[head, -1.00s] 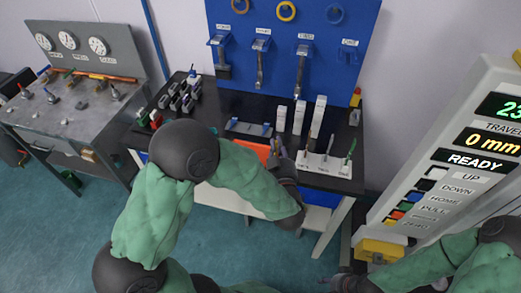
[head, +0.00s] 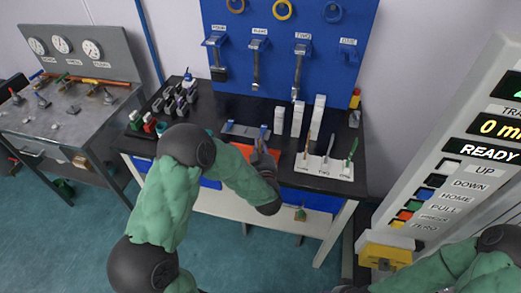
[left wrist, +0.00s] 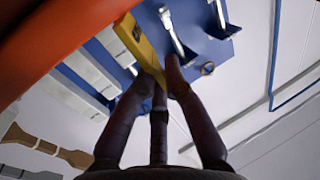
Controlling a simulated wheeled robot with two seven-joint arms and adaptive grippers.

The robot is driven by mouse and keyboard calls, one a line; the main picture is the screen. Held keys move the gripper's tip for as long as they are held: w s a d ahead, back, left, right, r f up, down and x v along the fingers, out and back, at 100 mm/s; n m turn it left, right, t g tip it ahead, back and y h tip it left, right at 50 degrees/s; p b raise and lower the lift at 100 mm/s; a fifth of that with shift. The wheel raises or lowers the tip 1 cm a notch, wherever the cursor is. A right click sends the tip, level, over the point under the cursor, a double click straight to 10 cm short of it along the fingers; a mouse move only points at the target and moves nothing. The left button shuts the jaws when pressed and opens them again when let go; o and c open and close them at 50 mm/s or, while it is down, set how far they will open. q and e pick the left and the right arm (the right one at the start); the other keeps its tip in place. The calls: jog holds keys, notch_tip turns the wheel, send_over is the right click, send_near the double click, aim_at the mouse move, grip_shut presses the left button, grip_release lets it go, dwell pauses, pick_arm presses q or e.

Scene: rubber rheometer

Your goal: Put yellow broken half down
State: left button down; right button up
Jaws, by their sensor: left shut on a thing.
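The yellow broken half (left wrist: 147,52) is a flat yellow piece between the fingertips of my left gripper (left wrist: 158,88) in the left wrist view. In the head view my left gripper (head: 262,145) is over the front of the black-topped table, pointing away from me. The gripper hides the yellow piece there. It is shut on the piece. My right gripper (head: 347,287) is only a dark bit at the bottom edge, and its fingers cannot be made out.
The black table (head: 210,115) holds white upright blocks (head: 297,119) and a white labelled holder (head: 325,166) with coloured specimens right of my left gripper. An orange thing (head: 243,149) lies partly hidden by my arm. A blue tool board (head: 285,60) stands behind. The machine panel (head: 460,170) is at right.

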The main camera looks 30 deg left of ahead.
pick_arm(q)
jog(key=shift+f, duration=0.75)
pick_arm(e)
jog(key=shift+f, duration=0.4)
jog(key=shift+f, duration=0.1)
pick_arm(q)
jog(key=shift+f+b, duration=0.25)
jog(key=shift+b, duration=0.1)
jog(key=c, duration=1.3)
grip_release()
jog(key=shift+r, duration=0.1)
jog(key=shift+c, duration=0.2)
jog(key=shift+r, duration=0.15)
jog(key=shift+s+d+p, duration=0.2)
jog(key=shift+p, duration=0.15)
jog(key=p+v, duration=0.2)
jog(key=v, duration=0.9)
jog(key=shift+s, duration=0.3)
pick_arm(e)
notch_tip(320, 180, up, 3)
jog(key=shift+f, duration=0.2)
